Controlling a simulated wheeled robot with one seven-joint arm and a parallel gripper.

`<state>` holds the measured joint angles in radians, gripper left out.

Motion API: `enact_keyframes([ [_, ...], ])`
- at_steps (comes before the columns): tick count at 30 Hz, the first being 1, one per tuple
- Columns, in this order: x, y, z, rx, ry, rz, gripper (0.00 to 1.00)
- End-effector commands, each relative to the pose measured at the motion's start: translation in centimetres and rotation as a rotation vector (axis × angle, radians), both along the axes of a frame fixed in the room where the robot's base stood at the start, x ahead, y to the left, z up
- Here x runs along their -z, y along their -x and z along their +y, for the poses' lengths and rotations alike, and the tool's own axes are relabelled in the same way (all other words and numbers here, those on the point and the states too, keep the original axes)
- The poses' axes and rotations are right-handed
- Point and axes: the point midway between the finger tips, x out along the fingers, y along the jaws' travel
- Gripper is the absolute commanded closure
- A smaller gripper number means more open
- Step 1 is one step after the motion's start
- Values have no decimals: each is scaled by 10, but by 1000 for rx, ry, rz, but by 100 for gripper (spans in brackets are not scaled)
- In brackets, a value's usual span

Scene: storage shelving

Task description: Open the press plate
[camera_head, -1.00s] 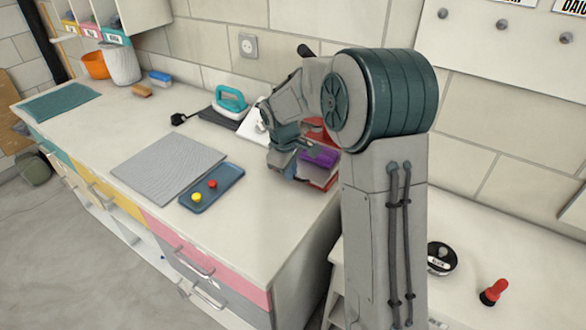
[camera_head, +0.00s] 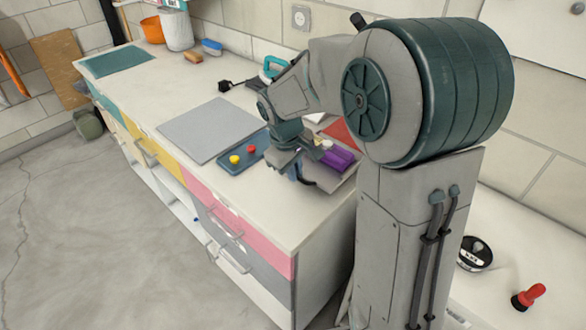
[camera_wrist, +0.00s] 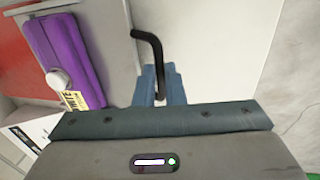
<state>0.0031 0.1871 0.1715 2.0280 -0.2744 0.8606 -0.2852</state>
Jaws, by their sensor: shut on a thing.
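My gripper (camera_head: 297,172) is at the right end of the counter, beside a low press-like object with a red part (camera_head: 345,134) and a purple block (camera_head: 337,157). In the wrist view, the fingers (camera_wrist: 158,84) are shut on a thin black bent handle (camera_wrist: 155,55), whose hooked end sticks out beyond them. The purple block (camera_wrist: 62,55) lies left of the handle, with a white round knob and a yellow tag on it. A red surface (camera_wrist: 18,50) shows at the far left. My arm hides part of the press, and I cannot tell how far its plate is raised.
A blue tray (camera_head: 240,158) with a yellow and a red button and a grey board (camera_head: 205,130) lie left of my gripper. A teal iron (camera_head: 272,68) stands behind. Pink and grey drawers (camera_head: 235,218) face the open floor. A red-handled stamp (camera_head: 530,296) is at the lower right.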

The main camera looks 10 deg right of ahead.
Motion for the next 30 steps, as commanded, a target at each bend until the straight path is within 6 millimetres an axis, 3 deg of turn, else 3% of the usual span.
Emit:
enact_keyframes([
  [1,-1,-1,0,0,-1,-5,88],
  [3,-1,-1,1,-1,-1,-4,68],
  [14,-5,0,2,-5,0,-4,68],
  [19,-29,2,7,-5,0,-6,68],
  [30,-109,12,19,-4,-1,-6,68],
])
